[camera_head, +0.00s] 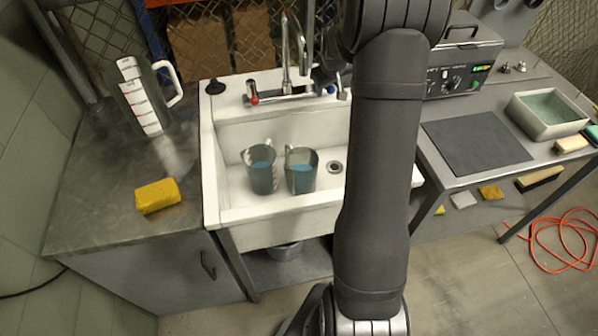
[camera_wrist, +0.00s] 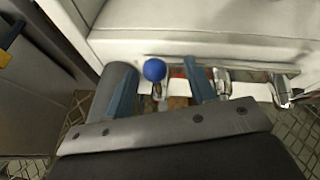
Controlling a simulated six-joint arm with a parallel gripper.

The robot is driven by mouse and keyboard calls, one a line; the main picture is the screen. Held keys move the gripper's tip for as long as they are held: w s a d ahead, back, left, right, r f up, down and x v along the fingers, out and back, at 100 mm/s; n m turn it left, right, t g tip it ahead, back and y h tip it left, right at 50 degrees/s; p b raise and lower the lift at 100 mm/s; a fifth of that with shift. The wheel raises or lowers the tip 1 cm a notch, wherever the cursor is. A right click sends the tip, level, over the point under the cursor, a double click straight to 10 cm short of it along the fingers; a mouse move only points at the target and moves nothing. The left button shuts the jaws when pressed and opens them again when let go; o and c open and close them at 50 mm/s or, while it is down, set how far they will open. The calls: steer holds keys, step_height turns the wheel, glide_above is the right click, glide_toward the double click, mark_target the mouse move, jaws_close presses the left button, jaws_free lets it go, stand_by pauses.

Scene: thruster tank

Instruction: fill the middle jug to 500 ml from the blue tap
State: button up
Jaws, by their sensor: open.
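Three jugs show in the head view. The middle one (camera_head: 261,177) stands upright in the sink, with blue liquid inside; its level cannot be read. Another jug with blue liquid (camera_head: 301,179) stands right beside it. A larger, clear jug with red marks (camera_head: 142,100) stands on the left counter. The blue tap knob (camera_head: 331,89) is at the right of the faucet, by my gripper (camera_head: 325,74). In the wrist view the blue knob (camera_wrist: 154,70) lies between the two spread fingers of my gripper (camera_wrist: 163,88), apparently untouched. No water stream can be made out.
The white sink (camera_head: 232,130) has a drain right of the jugs. The faucet spout (camera_head: 286,60) rises behind, with a red knob (camera_head: 254,99) at left. A yellow sponge (camera_head: 158,196) lies on the left counter. My arm hides the sink's right part.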

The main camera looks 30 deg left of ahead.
steer(key=w+a+r+v, duration=0.1)
steer(key=w+v, duration=0.1)
steer(key=v, duration=2)
steer(key=shift+r, duration=0.2)
steer(key=shift+s+a+f, duration=0.1)
steer(key=shift+s, duration=0.05)
steer(key=s+d+f+x, duration=0.1)
steer(key=x, duration=1.1)
steer(key=shift+s+f, duration=0.25)
steer(key=shift+f, duration=0.1)
